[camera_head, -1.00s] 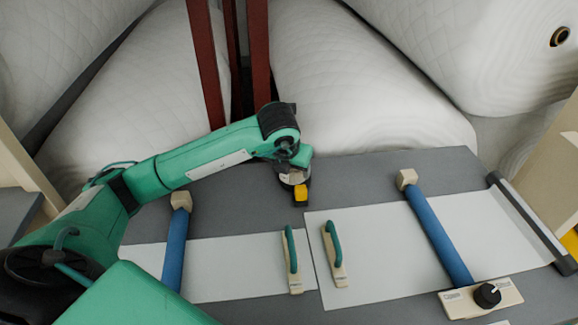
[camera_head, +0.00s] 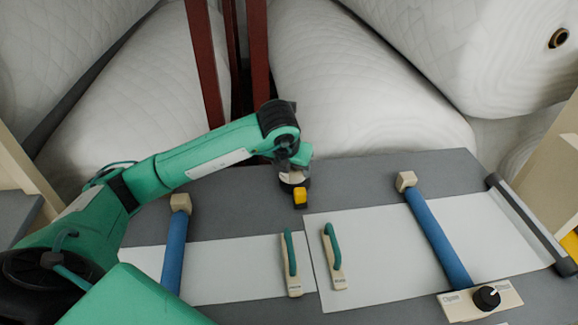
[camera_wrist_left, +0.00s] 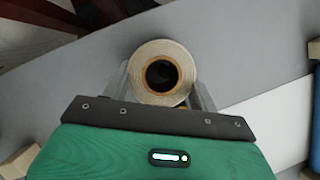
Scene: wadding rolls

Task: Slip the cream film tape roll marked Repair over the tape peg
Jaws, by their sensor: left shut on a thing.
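My left gripper (camera_wrist_left: 160,85) is shut on a cream tape roll (camera_wrist_left: 162,66), one finger on each side. The roll's round brown core faces the wrist camera, and its hole looks dark; a dark shape shows inside, but I cannot tell whether it is a peg. In the head view the roll (camera_head: 293,178) shows partly below the gripper, right above a small black and yellow piece (camera_head: 300,196) on the grey table. I cannot tell whether roll and piece touch. No Repair marking is legible. No tape peg shows clearly. My right gripper is not in view.
The grey table (camera_head: 340,185) carries white sheets, two green-handled blocks (camera_head: 291,262) (camera_head: 335,258) and two blue bars (camera_head: 175,250) (camera_head: 438,238). A control box with a black knob (camera_head: 487,297) lies front right. Large white rolls and red posts stand behind.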

